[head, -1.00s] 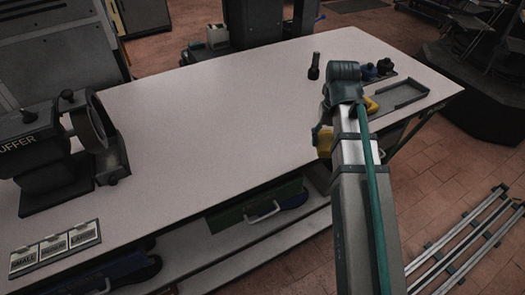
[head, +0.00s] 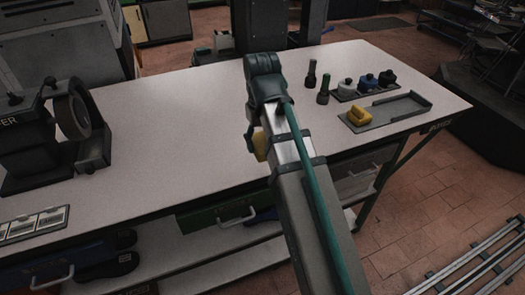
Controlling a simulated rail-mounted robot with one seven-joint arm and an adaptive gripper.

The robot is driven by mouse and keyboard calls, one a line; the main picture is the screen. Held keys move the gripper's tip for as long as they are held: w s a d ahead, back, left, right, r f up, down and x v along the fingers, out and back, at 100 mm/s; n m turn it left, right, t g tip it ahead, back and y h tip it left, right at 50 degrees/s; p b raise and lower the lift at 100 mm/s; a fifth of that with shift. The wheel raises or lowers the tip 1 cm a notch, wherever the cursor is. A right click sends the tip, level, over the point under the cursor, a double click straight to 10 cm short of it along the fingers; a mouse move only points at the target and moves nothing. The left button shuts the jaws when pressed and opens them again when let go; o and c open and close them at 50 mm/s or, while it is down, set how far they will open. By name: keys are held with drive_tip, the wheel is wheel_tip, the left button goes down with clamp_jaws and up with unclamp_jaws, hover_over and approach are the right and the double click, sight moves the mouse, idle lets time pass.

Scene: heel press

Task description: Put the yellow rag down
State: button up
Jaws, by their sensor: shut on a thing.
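The yellow rag (head: 261,146) shows as a small patch at the left side of my arm, above the front part of the workbench. My gripper (head: 250,139) is mostly hidden behind my arm; only a dark bit of it shows beside the yellow patch. It is shut on the rag. The fingertips and the rest of the rag are hidden, and I cannot tell how high they are above the bench.
The white bench top (head: 190,120) is largely clear left of my arm. At right, a grey tray (head: 410,106) holds another yellow piece (head: 358,115). Several small bottles (head: 369,82) and two dark upright tools (head: 323,90) stand behind it. A buffer machine (head: 40,140) stands at left.

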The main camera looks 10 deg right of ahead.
drive_tip(key=w+d+f, duration=0.1)
drive_tip(key=w+f, duration=0.1)
drive_tip(key=w, duration=0.1)
drive_tip(key=w+d+f, duration=0.1)
drive_tip(key=w+f, duration=0.2)
drive_tip(key=w+d+f+p, duration=0.1)
drive_tip(key=w+f, duration=0.1)
drive_tip(key=w, duration=0.2)
drive_tip(key=shift+d+f, duration=0.2)
drive_tip(key=shift+f, duration=0.15)
drive_tip(key=shift+w+d+f, duration=0.15)
drive_tip(key=shift+w+f, duration=0.25)
drive_tip(key=shift+f, duration=0.1)
drive_tip(key=shift+f+p, duration=0.4)
drive_tip(key=shift+f, duration=1.15)
drive_tip(key=shift+f, duration=0.2)
drive_tip(key=o, duration=1.3)
drive_tip(key=shift+o, duration=0.2)
